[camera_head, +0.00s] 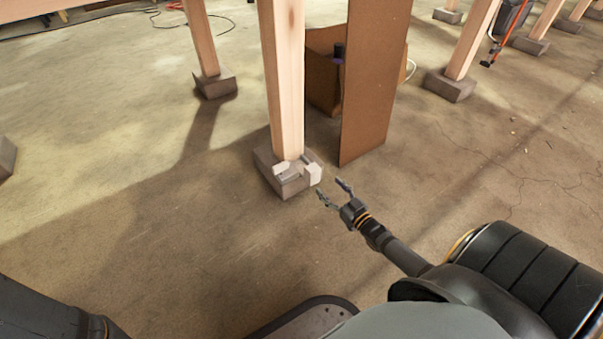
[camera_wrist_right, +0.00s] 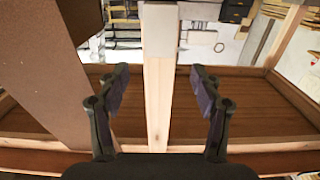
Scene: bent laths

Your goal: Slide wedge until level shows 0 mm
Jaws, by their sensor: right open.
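Small pale pieces (camera_head: 314,174) lie on the grey block (camera_head: 270,181) around the foot of a wooden post (camera_head: 283,80). I cannot tell which of them is the wedge. My right gripper (camera_head: 333,191) is open and empty, a little to the right of the block and apart from it. In the right wrist view, the open fingers (camera_wrist_right: 160,85) flank an upright wooden bar (camera_wrist_right: 160,105) with a pale grey end, seen beyond them. No level reading can be made out. My left arm enters at the lower left of the head view, its gripper out of frame.
A tall brown panel (camera_head: 375,80) stands close behind and right of the post, beside a brown box (camera_head: 322,95). Other posts on grey blocks (camera_head: 215,84) stand farther back. The concrete floor (camera_head: 150,215) left of the post is clear.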

